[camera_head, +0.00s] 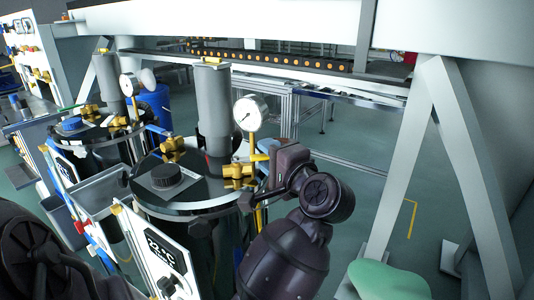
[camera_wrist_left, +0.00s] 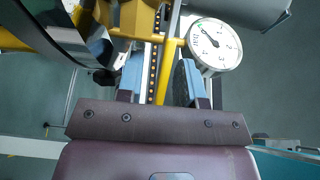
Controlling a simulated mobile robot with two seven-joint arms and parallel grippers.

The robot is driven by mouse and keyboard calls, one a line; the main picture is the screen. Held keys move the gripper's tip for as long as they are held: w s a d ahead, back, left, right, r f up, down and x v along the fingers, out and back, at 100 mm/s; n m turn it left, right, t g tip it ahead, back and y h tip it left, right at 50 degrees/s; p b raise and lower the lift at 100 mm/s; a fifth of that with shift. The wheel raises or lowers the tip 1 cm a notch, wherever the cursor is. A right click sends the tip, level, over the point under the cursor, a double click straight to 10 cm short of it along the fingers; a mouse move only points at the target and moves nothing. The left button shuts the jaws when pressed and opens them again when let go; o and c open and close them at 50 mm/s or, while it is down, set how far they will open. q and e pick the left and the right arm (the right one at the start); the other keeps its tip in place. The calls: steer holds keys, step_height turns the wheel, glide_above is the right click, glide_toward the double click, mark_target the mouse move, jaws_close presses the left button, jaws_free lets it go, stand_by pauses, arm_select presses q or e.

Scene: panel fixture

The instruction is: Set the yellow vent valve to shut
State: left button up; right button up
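A yellow valve fitting (camera_head: 238,172) sits on the dark lid of the nearer tank, beside the yellow pipe that carries a round gauge (camera_head: 250,113). A second yellow fitting (camera_head: 172,148) sits further left on the lid. I cannot tell which fitting is the vent valve or how it is set. My left gripper (camera_head: 268,147) is just right of the nearer fitting and the gauge pipe. In the left wrist view, its blue fingertips (camera_wrist_left: 160,80) stand apart, with the yellow pipe (camera_wrist_left: 168,58) showing in the gap. No grip on it shows. My right gripper is not seen.
A tall grey cylinder (camera_head: 213,105) rises from the lid behind the fittings. A similar tank (camera_head: 90,128) stands to the left. A white frame leg (camera_head: 405,160) stands right. Open floor lies between.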

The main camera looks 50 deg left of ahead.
arm_select(q)
steer(key=shift+a, duration=0.4)
jaws_close()
steer(key=shift+w, duration=0.1)
